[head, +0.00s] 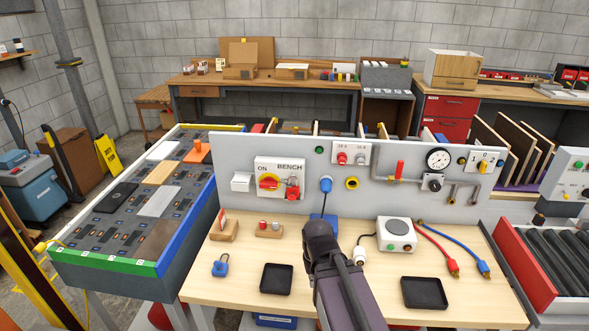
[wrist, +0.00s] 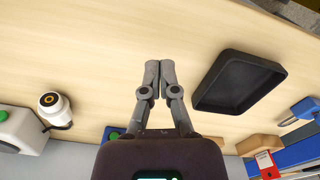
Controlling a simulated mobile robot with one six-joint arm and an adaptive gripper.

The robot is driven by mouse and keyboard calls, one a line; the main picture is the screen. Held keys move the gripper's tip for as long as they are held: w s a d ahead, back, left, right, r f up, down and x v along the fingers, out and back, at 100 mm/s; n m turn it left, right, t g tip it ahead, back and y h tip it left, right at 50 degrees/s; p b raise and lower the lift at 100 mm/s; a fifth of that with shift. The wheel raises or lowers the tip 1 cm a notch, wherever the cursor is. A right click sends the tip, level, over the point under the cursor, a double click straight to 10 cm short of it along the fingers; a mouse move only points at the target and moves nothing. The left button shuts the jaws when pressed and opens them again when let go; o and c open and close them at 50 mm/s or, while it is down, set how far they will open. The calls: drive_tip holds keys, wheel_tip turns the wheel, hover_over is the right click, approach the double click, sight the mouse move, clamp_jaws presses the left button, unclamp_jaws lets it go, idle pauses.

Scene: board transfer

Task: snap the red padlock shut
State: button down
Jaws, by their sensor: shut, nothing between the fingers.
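A small red padlock (head: 292,193) appears to hang at the right side of the switch plate marked BENCH (head: 266,165), on the upright grey panel. It is too small to tell whether its shackle is open or closed. The plate has a red rotary knob on yellow (head: 268,182). My gripper (wrist: 160,64) is shut and empty above the wooden bench top, with its two fingertips together. It is well away from the red padlock, which does not show in the wrist view. In the head view my arm hides the fingertips.
A blue padlock (head: 220,265) lies on the bench (head: 345,292) at the left. Black trays stand left (head: 276,279) and right (head: 424,293) of my arm. A white plug (head: 360,255), a white device (head: 396,234) and red and blue leads lie to the right.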

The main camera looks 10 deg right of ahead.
sight(293, 175)
drive_tip(key=shift+a, duration=0.1)
drive_tip(key=shift+w+r+p, duration=0.4)
drive_tip(key=shift+r+p, duration=0.05)
drive_tip(key=w+r+m+p, duration=0.3)
drive_tip(key=w+r+p, duration=2.6)
drive_tip(key=r+p, duration=0.2)
drive_tip(key=shift+w+r+m+p, duration=0.15)
drive_tip(key=shift+r+m+p, duration=0.15)
drive_tip(key=shift+r+p, duration=0.1)
drive_tip(key=shift+a+f, duration=0.1)
drive_tip(key=shift+f, duration=0.15)
wheel_tip(293, 175, down, 14)
drive_tip(key=b, duration=1.4)
drive_tip(key=shift+r, duration=0.2)
